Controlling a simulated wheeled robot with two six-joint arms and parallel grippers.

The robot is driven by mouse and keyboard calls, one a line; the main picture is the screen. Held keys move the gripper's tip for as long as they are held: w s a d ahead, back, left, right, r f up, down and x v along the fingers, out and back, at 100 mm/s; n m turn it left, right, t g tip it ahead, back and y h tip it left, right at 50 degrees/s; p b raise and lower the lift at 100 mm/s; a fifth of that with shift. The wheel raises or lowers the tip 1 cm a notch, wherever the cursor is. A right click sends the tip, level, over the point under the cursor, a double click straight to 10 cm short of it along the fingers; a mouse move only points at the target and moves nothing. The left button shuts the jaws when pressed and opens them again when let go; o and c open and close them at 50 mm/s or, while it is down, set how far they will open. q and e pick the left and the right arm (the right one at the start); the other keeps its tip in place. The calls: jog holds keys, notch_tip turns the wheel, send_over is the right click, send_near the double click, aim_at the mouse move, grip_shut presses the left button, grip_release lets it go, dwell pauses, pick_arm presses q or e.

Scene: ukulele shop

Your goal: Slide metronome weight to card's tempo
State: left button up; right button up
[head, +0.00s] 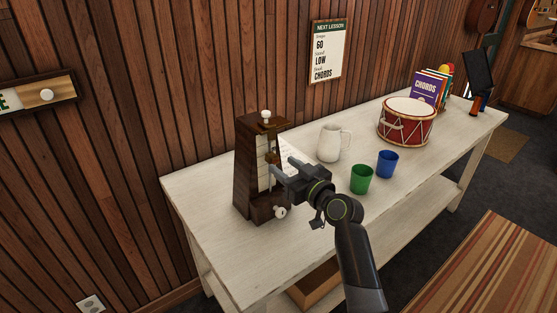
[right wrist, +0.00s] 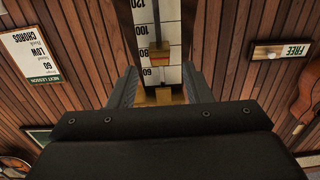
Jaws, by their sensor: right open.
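The dark wooden metronome (head: 245,185) stands upright at the left end of the pale table. Its pale tempo scale (right wrist: 142,32) shows 120, 80 and 60 in the right wrist view, which is turned upside down. The brass weight (head: 272,157) is on the rod near the 80 mark; it also shows in the wrist view (right wrist: 160,47). My right gripper (head: 285,166) is open in front of the scale. In the wrist view its fingers (right wrist: 159,73) lie either side of the rod; contact with the weight cannot be told. The lesson card (head: 328,52) hangs on the wall; its tempo looks like 60.
A white mug (head: 333,143), a green cup (head: 361,179) and a blue cup (head: 387,164) stand right of the metronome. A red drum (head: 406,124) and several books (head: 427,86) are farther right. The table's front left (head: 245,262) is clear.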

aim_at(276, 160)
jog(key=shift+x, duration=1.75)
grip_shut()
